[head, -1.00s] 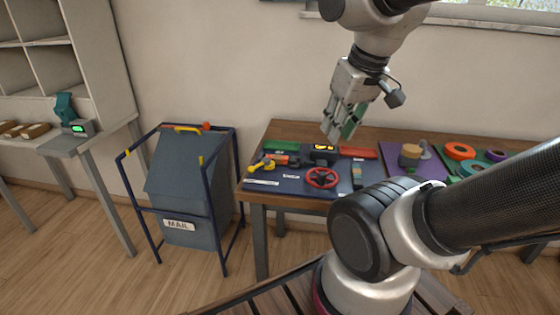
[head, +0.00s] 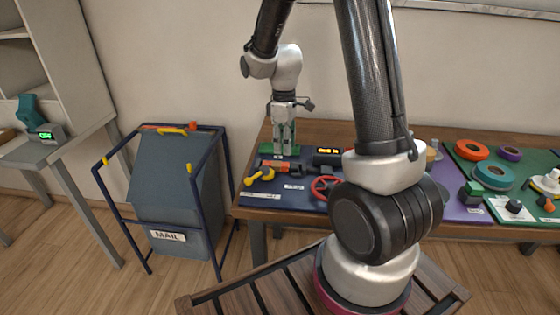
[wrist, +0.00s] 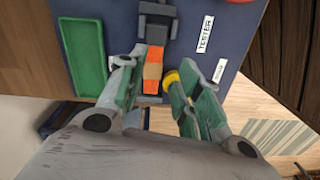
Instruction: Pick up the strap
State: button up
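An orange strip with a tan band (wrist: 153,72), which I take to be the strap, lies on the dark blue mat at a dark grey fixture (wrist: 155,28). In the head view the orange piece (head: 268,164) shows near the mat's left side, partly behind a yellow tool (head: 262,175). My gripper (head: 285,152) points down over the back left of the mat. In the wrist view my gripper (wrist: 149,76) is open, with its green-padded fingers on either side of the orange strip. No contact with the strip is clear. The yellow tool's end (wrist: 171,79) shows beside the right finger.
A green tray (wrist: 84,60) lies left of the fingers in the wrist view. A black tester with a yellow display (head: 328,157) and a red handwheel (head: 324,188) stand to the right. A blue mail bin (head: 180,195) stands left of the table (head: 262,215).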

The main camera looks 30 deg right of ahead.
aim_at(283, 164)
jog(key=shift+w+n, duration=0.4)
jog(key=shift+n, duration=0.1)
jog(key=shift+w+n, duration=0.1)
jog(key=shift+n, duration=0.3)
notch_tip(283, 164, down, 8)
jog(key=shift+r, duration=0.15)
grip_shut()
notch_tip(283, 164, up, 10)
jog(key=shift+s, duration=0.25)
